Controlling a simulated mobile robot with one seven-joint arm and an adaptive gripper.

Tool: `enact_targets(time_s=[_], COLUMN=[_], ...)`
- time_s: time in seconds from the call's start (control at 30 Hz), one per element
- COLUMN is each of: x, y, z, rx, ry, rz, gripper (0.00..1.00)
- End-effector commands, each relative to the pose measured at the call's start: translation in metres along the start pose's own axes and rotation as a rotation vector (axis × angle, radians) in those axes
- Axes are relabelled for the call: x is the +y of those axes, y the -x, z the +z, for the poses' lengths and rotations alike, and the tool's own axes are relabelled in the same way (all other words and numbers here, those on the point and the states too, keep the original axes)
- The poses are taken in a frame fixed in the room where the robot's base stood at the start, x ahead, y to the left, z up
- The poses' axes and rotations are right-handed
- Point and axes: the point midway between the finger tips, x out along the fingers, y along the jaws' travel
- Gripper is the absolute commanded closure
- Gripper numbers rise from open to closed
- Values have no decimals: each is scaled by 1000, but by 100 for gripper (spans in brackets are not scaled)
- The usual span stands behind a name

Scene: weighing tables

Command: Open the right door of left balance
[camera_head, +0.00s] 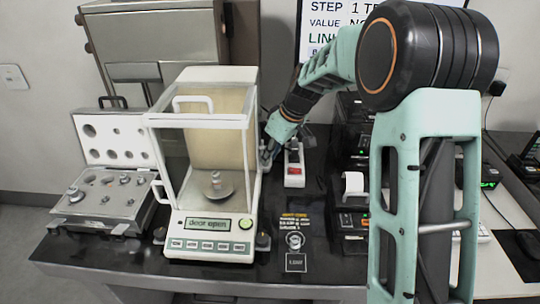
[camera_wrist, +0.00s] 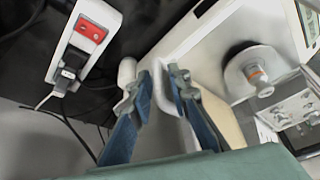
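The left balance (camera_head: 208,215) is a white-framed glass case with a round pan (camera_head: 214,188) and a small metal weight on it. Its front display reads "door open". My gripper (camera_head: 268,150) is at the right side of the case, toward the back. In the wrist view, the two blue fingers of my gripper (camera_wrist: 160,80) stand apart on either side of the white right door handle (camera_wrist: 160,92). I cannot tell whether they touch it. The pan and weight (camera_wrist: 257,76) also show there. How far the right door stands open is unclear.
A power strip (camera_head: 294,165) with a red switch lies just right of the balance, with cables near it. An open case of weights (camera_head: 105,190) stands at the left. A black printer (camera_head: 350,215) is at the right, partly behind my arm.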

Motion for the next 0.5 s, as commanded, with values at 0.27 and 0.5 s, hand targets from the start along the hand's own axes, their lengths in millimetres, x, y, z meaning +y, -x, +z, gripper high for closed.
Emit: enact_targets(time_s=[0.27,0.5], x=[0,1], y=[0,18], z=[0,0], rx=[0,2], ry=[2,3], rz=[1,4], gripper=[74,74])
